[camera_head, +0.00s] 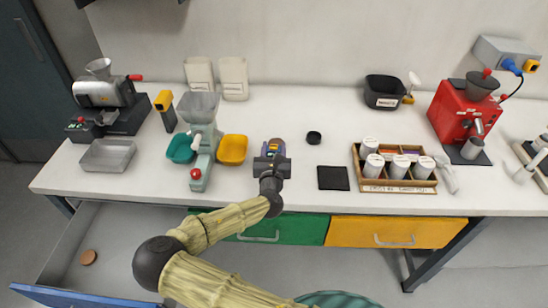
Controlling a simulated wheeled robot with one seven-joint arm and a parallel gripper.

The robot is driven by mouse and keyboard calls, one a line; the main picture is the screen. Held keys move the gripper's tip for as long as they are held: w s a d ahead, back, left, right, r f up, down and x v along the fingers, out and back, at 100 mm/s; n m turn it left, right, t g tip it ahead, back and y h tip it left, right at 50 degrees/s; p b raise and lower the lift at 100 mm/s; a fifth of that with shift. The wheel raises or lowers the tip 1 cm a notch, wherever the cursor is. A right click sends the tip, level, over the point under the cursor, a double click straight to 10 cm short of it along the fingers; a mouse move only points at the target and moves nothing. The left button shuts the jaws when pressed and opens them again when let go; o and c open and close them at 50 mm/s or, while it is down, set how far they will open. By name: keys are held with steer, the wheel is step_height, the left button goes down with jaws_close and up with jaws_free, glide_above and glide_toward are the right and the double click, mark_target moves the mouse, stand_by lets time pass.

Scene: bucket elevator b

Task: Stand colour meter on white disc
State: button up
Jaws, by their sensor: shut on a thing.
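My gripper (272,158) is over the front middle of the white bench, shut on a small dark grey device with orange and blue parts, which looks like the colour meter (277,145). The gripper covers its near part, so I cannot tell whether its base touches the bench. I cannot make out a white disc; it may be hidden or blend into the white bench top. A small round black dish or cap (314,137) lies to the right of the held device.
Left are a grinder (200,130) between green and yellow trays, and a yellow-black handheld device (165,108). Right are a black square mat (333,178), a wooden rack of jars (396,170) and a red grinder (465,110). An open drawer (110,240) holds a brown disc (88,257).

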steer(key=f, duration=0.3)
steer(key=shift+w+a+f, duration=0.15)
steer(key=shift+a+f, duration=0.1)
steer(key=shift+a, duration=0.05)
steer(key=shift+f, duration=0.1)
steer(key=shift+d+f, duration=0.1)
steer(key=shift+d, duration=0.4)
steer(key=o, duration=0.9)
steer(key=shift+c, duration=0.2)
steer(key=o, duration=0.4)
steer(key=shift+s+a, duration=0.2)
